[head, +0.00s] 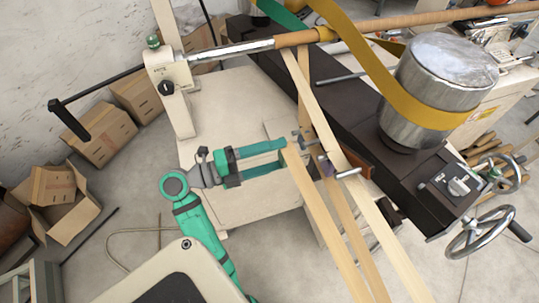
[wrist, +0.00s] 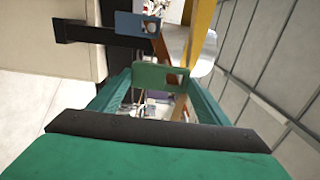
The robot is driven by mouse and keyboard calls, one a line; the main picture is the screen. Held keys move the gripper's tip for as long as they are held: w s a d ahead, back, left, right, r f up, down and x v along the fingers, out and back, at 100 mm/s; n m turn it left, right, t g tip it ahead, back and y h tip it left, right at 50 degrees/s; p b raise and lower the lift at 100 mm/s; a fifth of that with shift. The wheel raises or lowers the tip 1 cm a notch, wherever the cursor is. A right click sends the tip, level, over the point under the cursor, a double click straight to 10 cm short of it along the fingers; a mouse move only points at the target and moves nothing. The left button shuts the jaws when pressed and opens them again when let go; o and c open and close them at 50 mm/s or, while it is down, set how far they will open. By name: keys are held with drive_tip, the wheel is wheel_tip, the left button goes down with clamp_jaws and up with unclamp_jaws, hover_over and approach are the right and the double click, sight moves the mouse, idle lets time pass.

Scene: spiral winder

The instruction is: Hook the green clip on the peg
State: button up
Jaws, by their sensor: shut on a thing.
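My gripper (head: 282,153) reaches right with its green fingers to the pale wooden slats in the head view. In the wrist view my gripper (wrist: 159,78) is shut on the green clip (wrist: 152,76), a flat plate with a hole towards its right side, held across the fingertips. The clip cannot be made out in the head view. A metal peg (head: 348,173) sticks out by the slats, to the right of the gripper. Beyond the green clip, a blue clip (wrist: 137,24) with a hole shows in the wrist view, apart from it.
Long wooden slats (head: 330,215) slant past the fingertips. A dark machine bed (head: 345,110) carries a metal drum (head: 440,85) with a yellow band (head: 375,75). A handwheel (head: 480,232) stands at right. Cardboard boxes (head: 95,145) lie at left on open floor.

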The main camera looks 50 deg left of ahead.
drive_tip(key=f+x, duration=0.1)
drive_tip(key=x, duration=0.8)
drive_tip(key=shift+f, duration=0.15)
idle(0.9)
idle(0.5)
drive_tip(key=o, duration=1.1)
drive_tip(key=shift+o, duration=0.2)
drive_tip(key=v, duration=1)
drive_tip(key=shift+s+a, duration=0.1)
drive_tip(key=shift+s, duration=0.25)
